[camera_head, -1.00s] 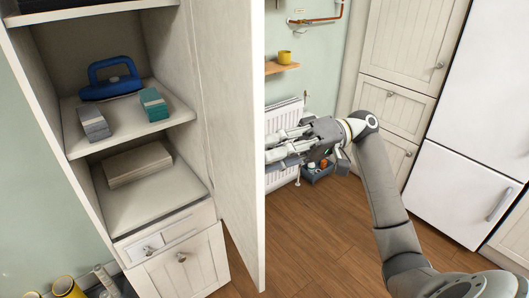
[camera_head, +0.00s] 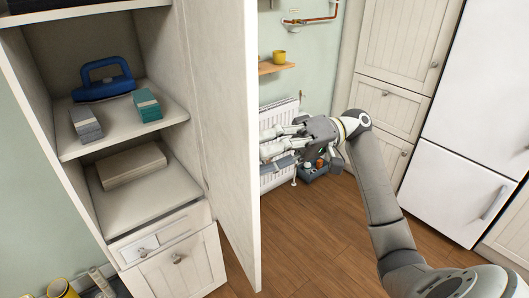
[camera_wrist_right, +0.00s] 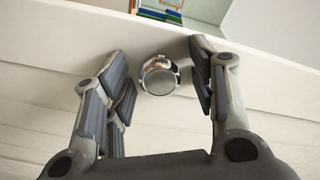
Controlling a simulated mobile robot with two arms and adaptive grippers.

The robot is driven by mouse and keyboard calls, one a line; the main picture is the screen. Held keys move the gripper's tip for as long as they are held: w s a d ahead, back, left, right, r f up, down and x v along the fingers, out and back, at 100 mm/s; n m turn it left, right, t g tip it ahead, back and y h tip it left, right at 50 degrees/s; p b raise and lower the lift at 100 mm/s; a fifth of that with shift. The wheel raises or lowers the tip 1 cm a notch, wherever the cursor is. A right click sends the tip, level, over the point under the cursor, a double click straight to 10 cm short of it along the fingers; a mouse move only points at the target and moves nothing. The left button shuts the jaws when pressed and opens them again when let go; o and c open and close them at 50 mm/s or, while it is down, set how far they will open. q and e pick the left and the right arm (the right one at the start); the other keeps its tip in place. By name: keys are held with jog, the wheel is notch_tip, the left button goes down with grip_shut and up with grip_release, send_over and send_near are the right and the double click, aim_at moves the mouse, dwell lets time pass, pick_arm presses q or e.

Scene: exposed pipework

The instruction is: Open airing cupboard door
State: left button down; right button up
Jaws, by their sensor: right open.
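The airing cupboard door (camera_head: 226,125) stands wide open, a cream panel swung out to the right of the cupboard's shelves. My right gripper (camera_head: 268,148) is at the door's outer side in the head view, its fingertips partly hidden behind the door edge. In the right wrist view, a round metal knob (camera_wrist_right: 159,75) on the cream door face (camera_wrist_right: 50,60) sits between the spread fingers of my right gripper (camera_wrist_right: 160,82), with gaps on both sides. The gripper is open. My left gripper is not in view.
The cupboard shelves hold a blue-handled tool (camera_head: 104,80), small grey and teal stacks, and a beige block (camera_head: 132,165). A drawer and lower door sit below. A white radiator (camera_head: 278,120) and dark caddy (camera_head: 318,171) stand beyond. Wooden floor (camera_head: 310,235) is clear.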

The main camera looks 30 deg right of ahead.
jog(key=s+d, duration=0.1)
jog(key=d, duration=1.1)
jog(key=shift+s, duration=0.15)
